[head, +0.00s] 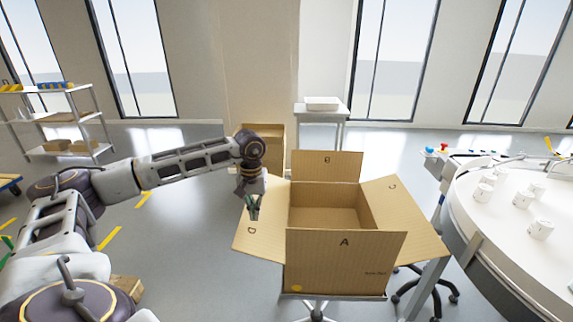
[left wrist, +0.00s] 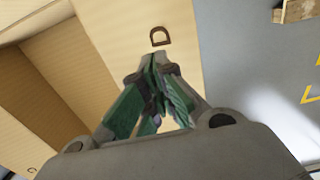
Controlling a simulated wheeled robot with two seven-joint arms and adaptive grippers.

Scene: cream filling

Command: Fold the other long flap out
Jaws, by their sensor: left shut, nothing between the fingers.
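An open cardboard box (head: 330,270) stands on a small stand in front of me, its inside empty. Flap D (head: 250,245) lies folded out to the left and flap C (head: 408,213) is folded out to the right. Flap B (head: 328,165) stands up at the back, and flap A (head: 345,241) hangs at the front. My left gripper (head: 253,212) is shut and empty, pointing down over flap D. In the left wrist view the shut fingers (left wrist: 153,85) are close to the letter on flap D (left wrist: 125,35); contact cannot be told. My right gripper is not in view.
A round white table (head: 500,225) with several white cups is at the right. A second cardboard box (head: 264,145) and a small table with a white tray (head: 321,103) stand behind. A shelf rack (head: 65,118) is at the far left. The floor left of the box is mostly clear.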

